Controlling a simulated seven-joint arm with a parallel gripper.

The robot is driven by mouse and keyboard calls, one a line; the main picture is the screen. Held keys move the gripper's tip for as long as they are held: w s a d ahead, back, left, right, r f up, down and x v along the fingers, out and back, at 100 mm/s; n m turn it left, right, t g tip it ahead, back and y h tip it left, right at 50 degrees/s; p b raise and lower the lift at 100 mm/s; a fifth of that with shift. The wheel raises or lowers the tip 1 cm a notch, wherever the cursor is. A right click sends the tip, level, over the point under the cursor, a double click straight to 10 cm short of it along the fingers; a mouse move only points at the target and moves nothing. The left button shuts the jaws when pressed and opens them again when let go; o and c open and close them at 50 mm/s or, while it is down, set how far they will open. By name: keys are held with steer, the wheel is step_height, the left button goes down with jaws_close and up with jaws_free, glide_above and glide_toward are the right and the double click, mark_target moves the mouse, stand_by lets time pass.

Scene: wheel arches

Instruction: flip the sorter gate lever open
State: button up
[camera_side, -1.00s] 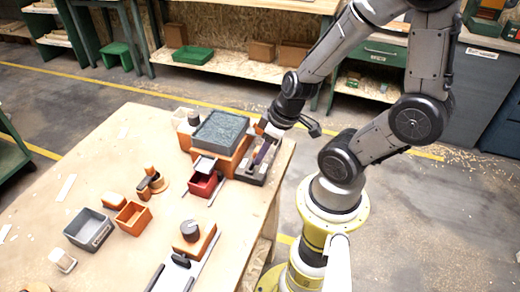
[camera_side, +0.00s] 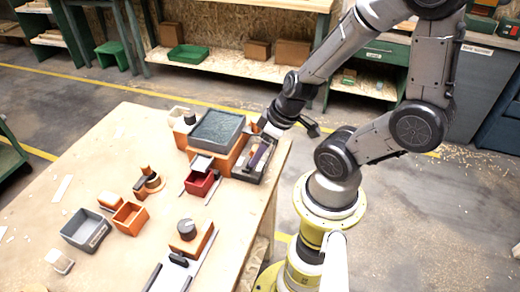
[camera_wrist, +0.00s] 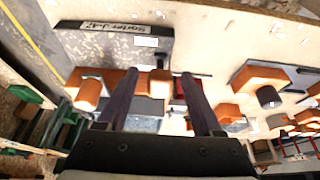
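The sorter is a dark grey base plate (camera_wrist: 75,44) labelled "Sorter J-42" in the wrist view, with orange parts on its near side. An orange block (camera_wrist: 160,83) shows between the two dark fingers of my gripper (camera_wrist: 158,80), apart from both in the picture. I cannot tell if it is the gate lever, or whether it lies at finger depth. In the side view my gripper (camera_side: 259,155) points down over the grey base (camera_side: 245,175) at the table's right edge. My gripper is open; its fingertips are hard to make out there.
A grey tray of gravel (camera_side: 217,117) on an orange block stands just left of my gripper. A red bin (camera_side: 200,184) sits in front of it. An orange block with a dark knob (camera_side: 187,230) and several small bins stand nearer.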

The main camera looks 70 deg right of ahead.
steer(key=v, duration=1.3)
steer(key=shift+s+r, duration=0.2)
steer(key=shift+r, duration=0.1)
stand_by(0.3)
steer(key=w+a+r+t, duration=0.1)
steer(key=w+a+r, duration=0.1)
steer(key=a+r, duration=0.2)
steer(key=shift+w+a+r, duration=0.2)
steer(key=shift+a, duration=0.3)
stand_by(0.4)
